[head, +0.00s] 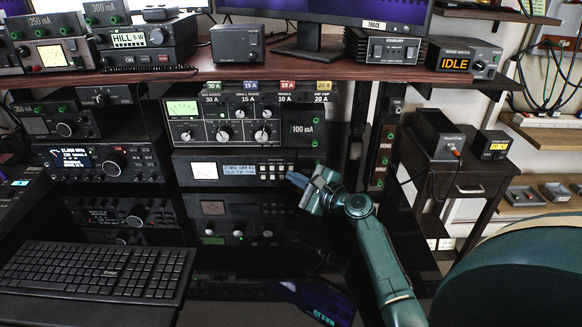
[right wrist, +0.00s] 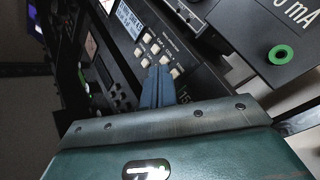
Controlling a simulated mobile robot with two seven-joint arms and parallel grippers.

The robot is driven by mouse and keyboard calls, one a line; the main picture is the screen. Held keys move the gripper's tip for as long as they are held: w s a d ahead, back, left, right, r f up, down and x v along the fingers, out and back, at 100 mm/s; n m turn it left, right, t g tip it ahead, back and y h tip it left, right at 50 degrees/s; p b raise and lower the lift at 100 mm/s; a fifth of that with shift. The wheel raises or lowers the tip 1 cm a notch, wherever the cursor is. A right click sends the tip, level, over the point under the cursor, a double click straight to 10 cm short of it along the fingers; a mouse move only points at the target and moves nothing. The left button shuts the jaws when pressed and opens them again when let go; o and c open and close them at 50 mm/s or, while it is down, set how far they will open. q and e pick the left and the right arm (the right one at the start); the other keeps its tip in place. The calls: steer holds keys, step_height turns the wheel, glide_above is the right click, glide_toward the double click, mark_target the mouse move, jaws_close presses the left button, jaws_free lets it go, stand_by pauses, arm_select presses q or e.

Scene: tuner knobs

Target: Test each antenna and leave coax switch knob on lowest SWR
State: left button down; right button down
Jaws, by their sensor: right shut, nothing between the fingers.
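A black tuner (head: 182,170) with a pale meter, a lit blue display (head: 239,170) and several pale push buttons (head: 276,172) sits on the lower shelf. The display text is too small to read surely. My right gripper (head: 292,178) is shut and empty, its fingertips at the right end of the buttons. In the right wrist view the closed blue fingers (right wrist: 157,82) point at the buttons (right wrist: 152,48); I cannot tell whether they touch. A small box with a dark knob (head: 99,97) stands upper left; I cannot tell whether it is the coax switch. My left gripper is out of view.
Above the tuner is a panel with several knobs (head: 247,112) and a lit green meter. A radio (head: 96,161) stands at left, above a keyboard (head: 95,272). A wooden shelf (head: 300,72) overhangs with more boxes, including one reading IDLE (head: 455,65). The glossy desk mirrors things.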

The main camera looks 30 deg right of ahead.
steer(key=shift+s+a, duration=0.1)
